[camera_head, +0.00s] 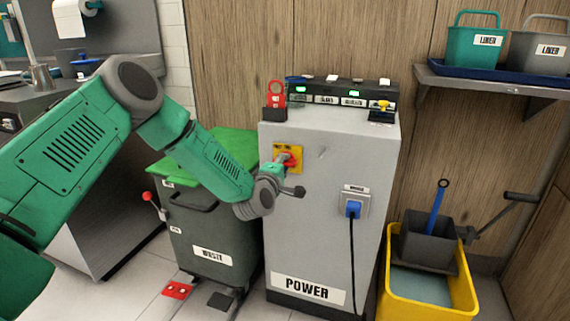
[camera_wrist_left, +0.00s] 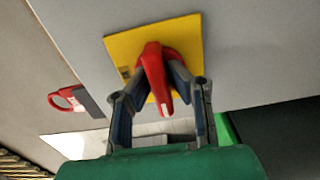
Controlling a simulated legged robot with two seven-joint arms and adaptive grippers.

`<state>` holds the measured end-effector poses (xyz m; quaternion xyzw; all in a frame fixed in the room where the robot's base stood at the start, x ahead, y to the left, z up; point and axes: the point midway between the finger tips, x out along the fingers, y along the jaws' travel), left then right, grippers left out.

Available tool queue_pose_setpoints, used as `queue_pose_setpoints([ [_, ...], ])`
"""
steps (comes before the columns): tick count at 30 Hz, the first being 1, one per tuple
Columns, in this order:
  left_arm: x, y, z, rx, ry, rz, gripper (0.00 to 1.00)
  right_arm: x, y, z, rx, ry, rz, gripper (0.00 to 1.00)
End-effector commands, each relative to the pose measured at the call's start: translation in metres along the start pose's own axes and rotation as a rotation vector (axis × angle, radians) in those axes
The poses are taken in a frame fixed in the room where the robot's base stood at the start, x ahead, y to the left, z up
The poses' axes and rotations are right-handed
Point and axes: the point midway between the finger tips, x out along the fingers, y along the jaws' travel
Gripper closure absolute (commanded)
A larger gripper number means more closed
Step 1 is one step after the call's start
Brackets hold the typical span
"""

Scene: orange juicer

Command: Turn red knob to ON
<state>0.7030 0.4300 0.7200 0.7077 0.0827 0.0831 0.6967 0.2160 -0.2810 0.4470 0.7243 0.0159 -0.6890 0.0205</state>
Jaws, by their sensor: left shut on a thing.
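The red knob (camera_wrist_left: 156,75) sits on a yellow plate (camera_wrist_left: 118,49) in the left wrist view. The plate is fixed to the front of the grey power cabinet (camera_head: 335,226). In the head view the red knob (camera_head: 290,158) shows on its yellow plate (camera_head: 279,151), partly behind my gripper. My left gripper (camera_wrist_left: 163,80) is shut on the red knob, with one finger on each side of it. It also shows at the cabinet in the head view (camera_head: 284,161). The knob's ON and OFF marks cannot be read. My right gripper is not in view.
A green-lidded waste bin (camera_head: 212,232) stands left of the cabinet. A blue plug (camera_head: 353,208) with a black cable is on the cabinet's right part. A yellow mop bucket (camera_head: 428,296) stands at the right. A red padlock-like tag (camera_head: 275,94) is on the cabinet top.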

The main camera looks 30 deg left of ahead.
Motion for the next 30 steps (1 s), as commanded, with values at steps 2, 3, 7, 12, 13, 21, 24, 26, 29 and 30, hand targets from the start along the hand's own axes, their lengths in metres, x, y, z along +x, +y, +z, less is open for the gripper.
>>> queue_pose_setpoints([
  [2,-0.001,-0.002,-0.001,0.025,0.000,-0.006,1.00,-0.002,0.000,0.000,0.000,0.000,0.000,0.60],
  [3,-0.001,-0.002,-0.001,0.041,0.000,-0.007,1.00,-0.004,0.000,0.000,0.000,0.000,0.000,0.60],
  [7,-0.001,-0.002,-0.001,0.113,0.000,-0.008,1.00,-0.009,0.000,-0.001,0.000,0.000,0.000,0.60],
  [12,-0.001,-0.002,-0.001,0.249,-0.001,-0.008,1.00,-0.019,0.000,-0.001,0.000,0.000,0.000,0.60],
  [13,-0.001,-0.002,-0.001,0.277,-0.001,-0.008,1.00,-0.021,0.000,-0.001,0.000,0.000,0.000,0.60],
  [21,-0.001,-0.002,-0.001,0.535,-0.001,-0.009,1.00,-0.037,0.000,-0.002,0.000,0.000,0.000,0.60],
  [24,-0.002,-0.003,-0.001,0.630,-0.002,-0.010,1.00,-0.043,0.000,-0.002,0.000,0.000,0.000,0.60],
  [26,-0.002,-0.003,-0.002,0.688,-0.002,-0.011,1.00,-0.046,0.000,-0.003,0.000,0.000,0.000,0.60],
  [29,-0.002,-0.003,-0.002,0.783,-0.003,-0.011,1.00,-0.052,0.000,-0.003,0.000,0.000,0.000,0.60],
  [30,-0.002,-0.003,-0.001,0.821,-0.003,-0.010,1.00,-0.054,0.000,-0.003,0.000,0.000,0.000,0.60],
])
